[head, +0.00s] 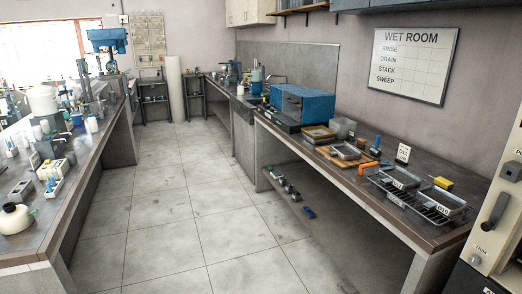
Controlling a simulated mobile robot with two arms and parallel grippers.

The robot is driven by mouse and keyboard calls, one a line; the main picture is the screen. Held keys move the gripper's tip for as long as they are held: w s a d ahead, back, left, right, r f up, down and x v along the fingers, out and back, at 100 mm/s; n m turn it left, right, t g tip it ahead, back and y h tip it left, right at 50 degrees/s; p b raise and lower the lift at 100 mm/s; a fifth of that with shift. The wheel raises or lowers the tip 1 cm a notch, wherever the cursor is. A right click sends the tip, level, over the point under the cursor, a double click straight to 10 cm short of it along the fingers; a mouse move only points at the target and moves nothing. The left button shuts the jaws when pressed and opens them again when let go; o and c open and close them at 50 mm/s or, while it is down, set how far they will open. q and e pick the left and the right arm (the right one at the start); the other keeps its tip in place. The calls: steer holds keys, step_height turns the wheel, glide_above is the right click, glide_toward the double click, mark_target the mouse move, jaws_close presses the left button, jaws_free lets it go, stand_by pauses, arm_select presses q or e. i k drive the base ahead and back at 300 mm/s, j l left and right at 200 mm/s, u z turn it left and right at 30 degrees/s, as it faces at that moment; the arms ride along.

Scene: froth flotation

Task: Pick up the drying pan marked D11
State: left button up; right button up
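Two grey metal drying pans sit on a dark wire rack (412,203) on the right-hand bench. The nearer pan (447,201) has a pale label that seems to read D11, though the print is very small. The farther pan (400,177) stands beside it, and its label is too small to read surely. Another grey pan (346,151) rests on a wooden board farther along the bench. Neither of my grippers is in view, and nothing is seen touching the pans.
A pale cabinet (500,205) stands at the right edge. The tiled floor (170,220) between the benches is clear.

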mark_target(344, 151)
steer(key=i+z, duration=0.2)
steer(key=i, duration=0.25)
steer(key=i+j+z, duration=0.2)
steer(key=i, duration=0.3)
steer(key=i+j+z, duration=0.2)
steer(key=i, duration=0.25)
steer(key=i+j+z, duration=0.25)
steer(key=i, duration=0.15)
